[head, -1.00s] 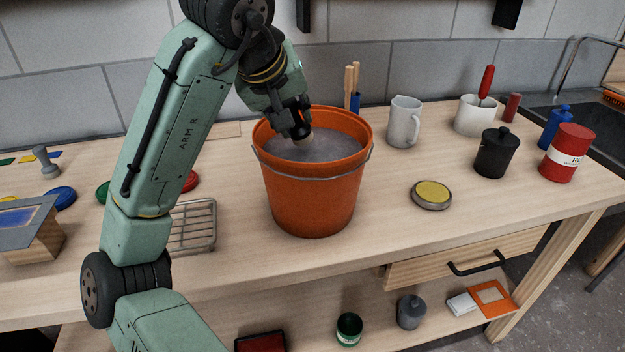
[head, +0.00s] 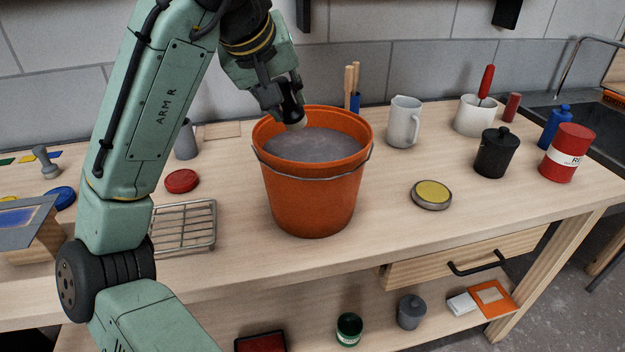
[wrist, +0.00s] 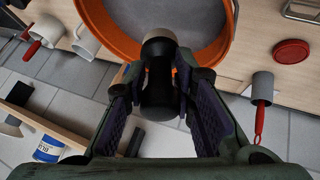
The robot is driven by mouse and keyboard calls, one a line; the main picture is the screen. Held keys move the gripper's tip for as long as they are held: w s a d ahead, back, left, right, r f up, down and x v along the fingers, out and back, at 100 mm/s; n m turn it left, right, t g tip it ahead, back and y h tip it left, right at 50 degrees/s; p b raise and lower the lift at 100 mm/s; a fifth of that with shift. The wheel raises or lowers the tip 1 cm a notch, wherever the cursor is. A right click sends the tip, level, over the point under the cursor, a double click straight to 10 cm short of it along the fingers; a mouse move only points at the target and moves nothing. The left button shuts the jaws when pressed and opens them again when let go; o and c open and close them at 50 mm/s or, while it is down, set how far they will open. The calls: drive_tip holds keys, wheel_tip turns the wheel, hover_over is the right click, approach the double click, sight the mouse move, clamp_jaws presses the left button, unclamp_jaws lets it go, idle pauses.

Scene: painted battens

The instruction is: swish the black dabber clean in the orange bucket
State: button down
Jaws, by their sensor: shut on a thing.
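The orange bucket (head: 312,195) stands upright on the bench, filled with murky grey liquid (head: 315,146). My gripper (head: 284,103) is above the bucket's back left rim, shut on the black dabber (head: 291,100). The dabber hangs slightly tilted, its pale round head (head: 296,121) pointing down and apparently clear of the liquid. In the wrist view the dabber (wrist: 158,85) sits between the two finger pads, with the orange rim (wrist: 112,40) and the grey liquid beyond it. The head's underside is hidden.
A wire rack (head: 184,226) and a red lid (head: 181,181) lie left of the bucket. A grey jug (head: 404,122), a yellow-topped tin (head: 431,195) and a black pot (head: 496,153) stand to the right. The bench between bucket and tin is bare.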

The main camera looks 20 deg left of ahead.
sight(283, 79)
idle(0.4)
drive_tip(key=shift+r, duration=2.5)
